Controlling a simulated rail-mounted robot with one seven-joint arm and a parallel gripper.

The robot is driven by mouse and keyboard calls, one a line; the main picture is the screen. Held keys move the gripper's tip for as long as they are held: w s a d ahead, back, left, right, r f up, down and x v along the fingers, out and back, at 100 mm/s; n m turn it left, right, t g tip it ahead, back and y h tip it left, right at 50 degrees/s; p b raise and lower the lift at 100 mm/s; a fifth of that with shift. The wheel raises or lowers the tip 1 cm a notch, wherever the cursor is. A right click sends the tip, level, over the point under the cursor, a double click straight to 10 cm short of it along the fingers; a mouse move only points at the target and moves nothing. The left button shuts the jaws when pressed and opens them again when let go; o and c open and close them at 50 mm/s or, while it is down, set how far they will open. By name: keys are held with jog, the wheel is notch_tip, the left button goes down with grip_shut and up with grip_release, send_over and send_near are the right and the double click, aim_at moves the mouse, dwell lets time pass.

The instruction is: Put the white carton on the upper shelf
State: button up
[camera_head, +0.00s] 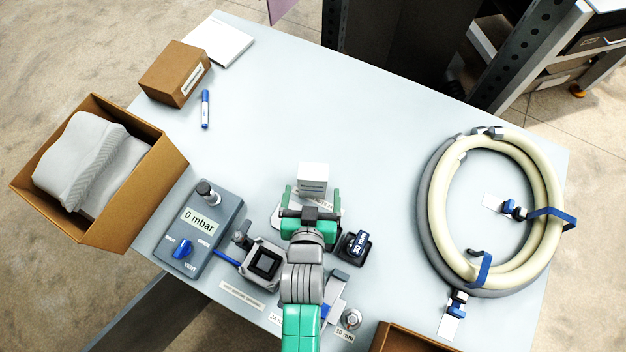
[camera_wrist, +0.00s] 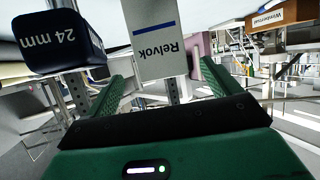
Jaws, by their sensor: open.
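The white carton (camera_head: 313,176) stands on the pale table in the head view, just beyond my gripper (camera_head: 312,192). In the wrist view the white carton (camera_wrist: 160,45), marked "Relvok" with a blue line, shows between the two green fingers of my gripper (camera_wrist: 163,75). The fingers are open, with a gap visible on each side of the carton. The carton's lower part is partly hidden in the head view. No upper shelf can be clearly made out; a dark rack (camera_head: 500,60) stands behind the table.
A dark blue "24 mm" block (camera_wrist: 58,42) is close on the left in the wrist view. Coiled hoses (camera_head: 432,215) lie right. The table's far middle is clear.

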aim_at(312, 184)
jog(key=shift+x, duration=0.95)
jog(key=x, duration=0.5)
jog(key=shift+a+f, duration=0.1)
jog(key=shift+f, duration=0.05)
jog(key=c, duration=1.3)
jog(key=shift+o, duration=0.2)
notch_tip(312, 184, up, 10)
jog(key=shift+s+r+p, duration=0.1)
jog(key=shift+p, duration=0.2)
